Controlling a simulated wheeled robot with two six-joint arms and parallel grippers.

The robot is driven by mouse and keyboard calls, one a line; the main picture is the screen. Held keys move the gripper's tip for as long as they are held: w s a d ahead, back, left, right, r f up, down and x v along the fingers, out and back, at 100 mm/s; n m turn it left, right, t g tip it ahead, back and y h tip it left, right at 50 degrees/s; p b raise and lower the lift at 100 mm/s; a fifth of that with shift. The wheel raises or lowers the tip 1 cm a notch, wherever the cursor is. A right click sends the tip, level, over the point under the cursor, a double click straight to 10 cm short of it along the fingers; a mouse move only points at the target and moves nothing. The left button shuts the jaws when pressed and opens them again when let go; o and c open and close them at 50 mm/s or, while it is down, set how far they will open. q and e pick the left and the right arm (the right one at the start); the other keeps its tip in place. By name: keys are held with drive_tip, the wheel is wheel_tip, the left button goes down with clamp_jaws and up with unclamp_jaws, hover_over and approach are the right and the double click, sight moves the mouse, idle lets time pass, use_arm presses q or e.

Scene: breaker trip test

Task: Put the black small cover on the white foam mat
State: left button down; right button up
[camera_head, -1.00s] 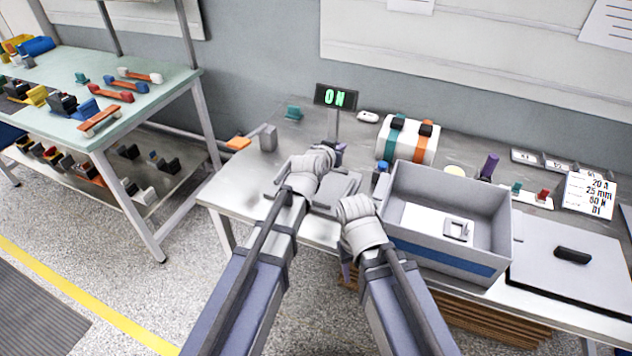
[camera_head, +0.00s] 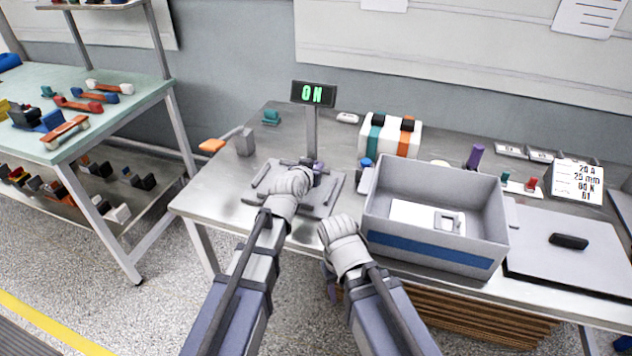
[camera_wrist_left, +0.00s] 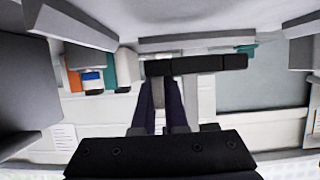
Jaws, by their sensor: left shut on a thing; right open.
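My left gripper (camera_head: 312,172) is over the grey fixture plate (camera_head: 325,209) in front of the ON display. In the left wrist view its dark fingers (camera_wrist_left: 160,105) meet a black bar-shaped piece (camera_wrist_left: 195,65). I cannot tell whether this is the black small cover. Another small black piece (camera_head: 568,242) lies on the grey flat panel at the right. A white slab (camera_head: 405,212) with a grey square part on it lies in the grey bin; it may be the white foam mat. My right gripper (camera_head: 331,282) is open, low by the bench's front edge; its fingertips are mostly hidden.
The grey bin (camera_head: 430,247) with a blue stripe has high walls. The display (camera_head: 313,94) stands on a post behind my left gripper. A striped case (camera_head: 385,137) and a purple cylinder (camera_head: 474,156) stand behind the bin. The bench's left front (camera_head: 215,185) is clear.

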use_arm(q)
drive_tip(key=shift+f+b, duration=1.8)
drive_tip(key=shift+b, duration=0.05)
drive_tip(key=shift+f, duration=0.1)
drive_tip(key=shift+f, duration=0.15)
drive_tip(key=c, duration=1)
unclamp_jaws()
drive_tip(key=shift+o, duration=0.2)
